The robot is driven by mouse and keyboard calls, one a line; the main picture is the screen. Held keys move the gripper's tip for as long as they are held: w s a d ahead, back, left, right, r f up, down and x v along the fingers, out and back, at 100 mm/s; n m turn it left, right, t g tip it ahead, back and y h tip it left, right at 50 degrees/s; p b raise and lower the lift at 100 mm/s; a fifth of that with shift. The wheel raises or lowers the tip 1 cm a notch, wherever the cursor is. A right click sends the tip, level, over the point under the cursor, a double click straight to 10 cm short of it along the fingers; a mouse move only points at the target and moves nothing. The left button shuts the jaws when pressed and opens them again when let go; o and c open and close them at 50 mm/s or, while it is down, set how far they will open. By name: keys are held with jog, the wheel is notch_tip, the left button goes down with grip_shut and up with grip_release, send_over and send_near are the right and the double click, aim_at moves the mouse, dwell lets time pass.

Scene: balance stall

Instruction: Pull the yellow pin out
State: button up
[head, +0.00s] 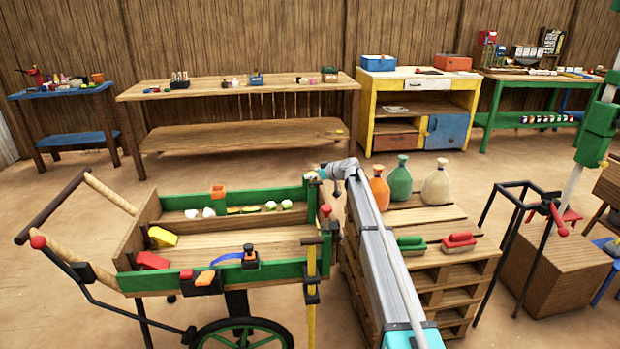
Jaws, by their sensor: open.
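A wooden cart with green rails (278,279) stands at the left front. A slim upright yellow rod with a brown crosspiece on top (312,285), which may be the yellow pin, stands against the cart's right front corner in black brackets. A small yellowish bit also shows at the cart's far right corner, too small to make out. My gripper (321,174) is at the end of my grey arm, by that far right corner and well above and behind the rod. It is open; its fingers are small and partly lost against the cart, so contact there cannot be told.
A pallet stack (430,262) right of the cart bears an orange bottle (379,188), green bottle (400,180), tan sack (437,185) and two brushes. A black stand (515,240) is further right. Workbenches line the back wall; floor between is clear.

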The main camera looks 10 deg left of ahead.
jog(key=shift+w+a+f, duration=0.1)
jog(key=shift+a, duration=0.15)
grip_shut()
dwell(0.4)
